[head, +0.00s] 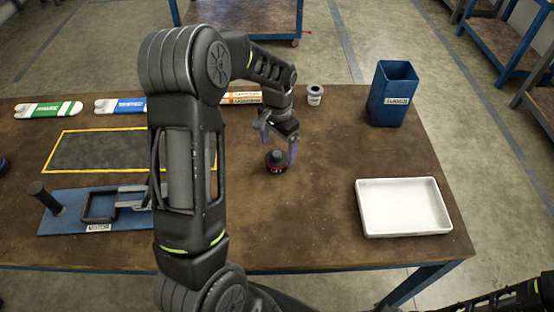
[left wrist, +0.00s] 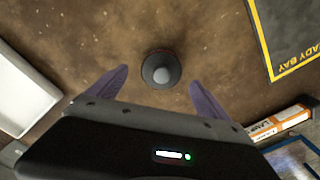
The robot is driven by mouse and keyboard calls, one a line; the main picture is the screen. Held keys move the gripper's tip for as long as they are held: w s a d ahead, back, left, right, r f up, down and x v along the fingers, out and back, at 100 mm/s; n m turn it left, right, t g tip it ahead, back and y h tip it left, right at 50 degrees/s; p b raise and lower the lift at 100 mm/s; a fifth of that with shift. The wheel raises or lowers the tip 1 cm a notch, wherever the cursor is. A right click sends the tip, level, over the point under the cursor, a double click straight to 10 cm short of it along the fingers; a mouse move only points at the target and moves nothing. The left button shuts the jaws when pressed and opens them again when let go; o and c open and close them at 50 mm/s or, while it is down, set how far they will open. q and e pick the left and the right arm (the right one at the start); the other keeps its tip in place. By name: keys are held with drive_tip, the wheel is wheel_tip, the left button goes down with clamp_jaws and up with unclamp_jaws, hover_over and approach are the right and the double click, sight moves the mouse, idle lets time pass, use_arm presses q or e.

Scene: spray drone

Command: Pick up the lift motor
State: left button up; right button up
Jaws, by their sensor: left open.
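The lift motor (head: 275,160) is a small dark cylinder with a red band, standing on the brown table. In the left wrist view the motor (left wrist: 161,70) is seen from above as a dark round disc with a grey centre. My left gripper (head: 279,150) is open above and around the motor's place in the head view. In the left wrist view its two purple fingers (left wrist: 158,88) stand apart, one on each side of the motor, with clear gaps. My right gripper is out of view; only a part of my right arm shows at the lower right.
A white tray (head: 364,208) lies to the right, with a blue bin (head: 388,103) and a small grey cup (head: 314,95) behind. A yellow-edged dark mat (head: 95,150) and a blue fixture plate (head: 70,218) lie left. Labelled bars line the back. Table around the motor is clear.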

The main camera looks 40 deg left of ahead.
sight(277, 153)
use_arm(q)
drive_tip(key=f, duration=0.4)
drive_tip(key=shift+a+p, duration=0.2)
drive_tip(key=shift+p, duration=0.2)
clamp_jaws()
idle(1.0)
